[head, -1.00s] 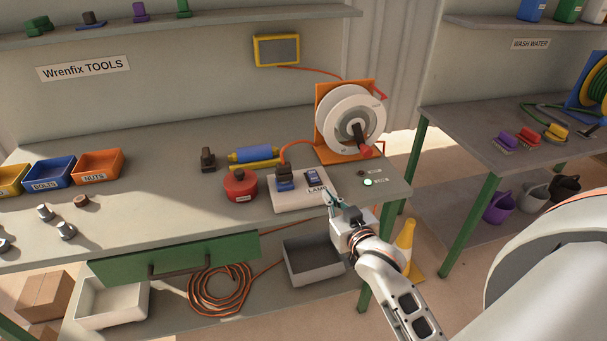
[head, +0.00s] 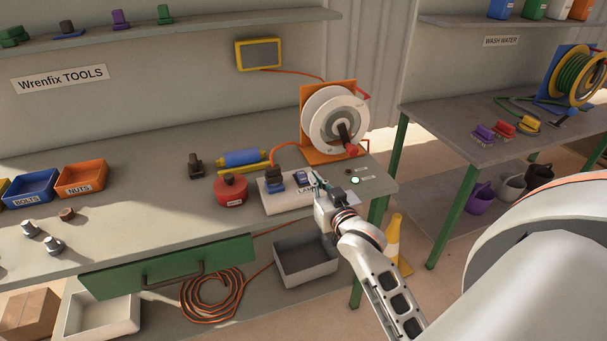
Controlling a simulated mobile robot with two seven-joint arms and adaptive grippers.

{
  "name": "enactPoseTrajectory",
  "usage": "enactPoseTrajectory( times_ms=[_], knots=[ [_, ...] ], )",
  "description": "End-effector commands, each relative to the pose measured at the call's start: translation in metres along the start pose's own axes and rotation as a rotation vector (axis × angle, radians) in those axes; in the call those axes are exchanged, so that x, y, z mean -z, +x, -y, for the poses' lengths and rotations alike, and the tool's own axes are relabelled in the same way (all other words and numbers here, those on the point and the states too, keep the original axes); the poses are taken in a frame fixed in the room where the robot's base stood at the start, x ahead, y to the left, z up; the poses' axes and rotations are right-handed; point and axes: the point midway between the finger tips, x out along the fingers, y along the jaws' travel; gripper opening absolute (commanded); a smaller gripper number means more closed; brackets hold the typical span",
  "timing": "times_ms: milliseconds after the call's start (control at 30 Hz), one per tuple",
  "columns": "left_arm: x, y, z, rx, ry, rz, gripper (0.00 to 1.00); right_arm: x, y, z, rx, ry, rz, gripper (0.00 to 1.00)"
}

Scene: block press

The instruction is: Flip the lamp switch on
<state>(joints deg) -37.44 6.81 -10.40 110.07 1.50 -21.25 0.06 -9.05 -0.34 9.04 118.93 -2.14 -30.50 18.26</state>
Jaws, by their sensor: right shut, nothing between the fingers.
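The lamp switch (head: 301,178) is a small dark blue rocker on a pale board (head: 273,205) near the table's right end. The LAMP label in front of it is partly hidden by my gripper. The yellow-framed lamp (head: 258,54) on the back wall has a grey, unlit face. My right gripper (head: 317,177) is shut and empty, with its fingertips just right of the switch. I cannot tell whether they touch it. My left gripper is not in view.
An orange-framed cable reel (head: 335,118) stands behind the switch. A red round tin (head: 231,190) and a blue roller (head: 242,157) lie to the left.

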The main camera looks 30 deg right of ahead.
Motion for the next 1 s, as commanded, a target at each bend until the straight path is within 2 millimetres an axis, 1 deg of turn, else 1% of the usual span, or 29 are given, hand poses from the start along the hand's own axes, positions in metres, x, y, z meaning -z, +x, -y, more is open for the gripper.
enactPoseTrajectory(
  times_ms=[300, 467, 500, 533, 700, 800, 1000],
  knots=[
    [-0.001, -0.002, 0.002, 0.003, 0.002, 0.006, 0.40, 0.002, 0.061, 0.000, -0.001, -0.002, -0.001, 0.00],
    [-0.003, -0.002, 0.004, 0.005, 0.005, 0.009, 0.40, 0.002, 0.091, -0.001, -0.001, -0.001, -0.001, 0.00],
    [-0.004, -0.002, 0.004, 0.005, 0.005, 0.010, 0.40, -0.010, 0.090, 0.000, -0.001, 0.001, 0.004, 0.00],
    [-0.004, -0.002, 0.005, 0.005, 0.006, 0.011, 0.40, -0.015, 0.090, 0.000, -0.001, 0.000, 0.005, 0.00],
    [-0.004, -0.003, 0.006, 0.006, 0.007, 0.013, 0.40, -0.032, 0.095, 0.000, -0.001, 0.000, 0.001, 0.00],
    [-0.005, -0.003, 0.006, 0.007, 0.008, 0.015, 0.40, -0.037, 0.096, 0.000, 0.000, 0.000, 0.001, 0.00],
    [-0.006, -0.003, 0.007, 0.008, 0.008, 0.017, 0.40, -0.038, 0.096, 0.000, 0.000, -0.001, -0.001, 0.00]
  ],
)
